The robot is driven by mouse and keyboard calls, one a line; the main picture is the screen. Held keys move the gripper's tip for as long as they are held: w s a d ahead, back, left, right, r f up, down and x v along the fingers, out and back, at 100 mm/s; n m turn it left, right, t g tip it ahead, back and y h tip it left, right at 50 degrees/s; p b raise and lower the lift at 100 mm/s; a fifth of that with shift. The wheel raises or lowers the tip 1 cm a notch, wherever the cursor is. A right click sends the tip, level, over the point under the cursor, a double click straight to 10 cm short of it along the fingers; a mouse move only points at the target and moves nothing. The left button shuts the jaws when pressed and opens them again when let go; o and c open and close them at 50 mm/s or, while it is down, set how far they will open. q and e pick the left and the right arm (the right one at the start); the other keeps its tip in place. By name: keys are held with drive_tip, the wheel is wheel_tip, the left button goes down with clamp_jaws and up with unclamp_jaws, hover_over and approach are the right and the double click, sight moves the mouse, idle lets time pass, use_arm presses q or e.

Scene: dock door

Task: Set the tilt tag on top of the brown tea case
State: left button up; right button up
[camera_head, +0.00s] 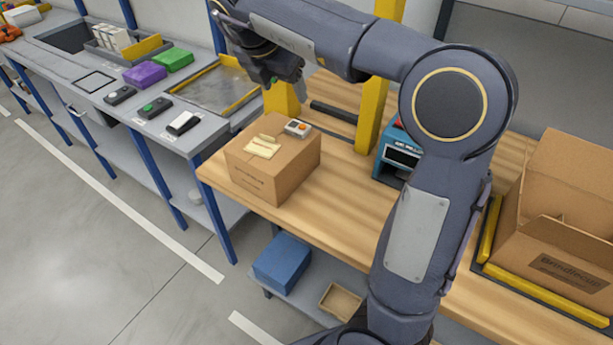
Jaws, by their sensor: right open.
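The brown tea case (270,165) is a closed cardboard box on the wooden bench. A small light-grey tag with an orange spot (298,128), which looks like the tilt tag, lies flat on its top near the right back edge. My right gripper (287,82) is open, above and behind the case, and apart from the tag. Its fingers are partly hidden by its dark body. My left gripper is not in view.
Pale slips (262,146) lie on the case top. Yellow posts (375,75) and a blue device (397,155) stand behind and right. An open carton (570,215) is at far right. A grey bench (90,75) with small items runs left. Bare wood (325,210) lies right of the case.

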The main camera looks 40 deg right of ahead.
drive_tip(key=w+d+r+n+t+h, duration=0.2)
drive_tip(key=d+r+n+t, duration=0.15)
drive_tip(key=d, duration=0.25)
wheel_tip(320, 180, up, 9)
drive_tip(key=s+a+n+t, duration=0.1)
drive_tip(key=n+t, duration=0.9)
drive_tip(key=n, duration=0.4)
drive_tip(key=s+a+f+n+g+y, duration=0.1)
drive_tip(key=s+a+f+n+y, duration=0.45)
drive_tip(key=n, duration=0.45)
drive_tip(key=s+a+f+n+g+y, duration=0.1)
drive_tip(key=s+a+f+n+y, duration=0.45)
drive_tip(key=n, duration=0.45)
drive_tip(key=s+a+f+n+g, duration=0.1)
drive_tip(key=s+f+n+g, duration=0.3)
drive_tip(key=s+f, duration=0.3)
drive_tip(key=s+a+f+n+g, duration=0.2)
drive_tip(key=s+f+n+g, duration=0.2)
drive_tip(key=s+f+n, duration=0.2)
wheel_tip(320, 180, down, 3)
drive_tip(key=shift+s+a+f+h, duration=0.2)
drive_tip(key=shift+s+a+h, duration=0.1)
drive_tip(key=shift+s, duration=0.75)
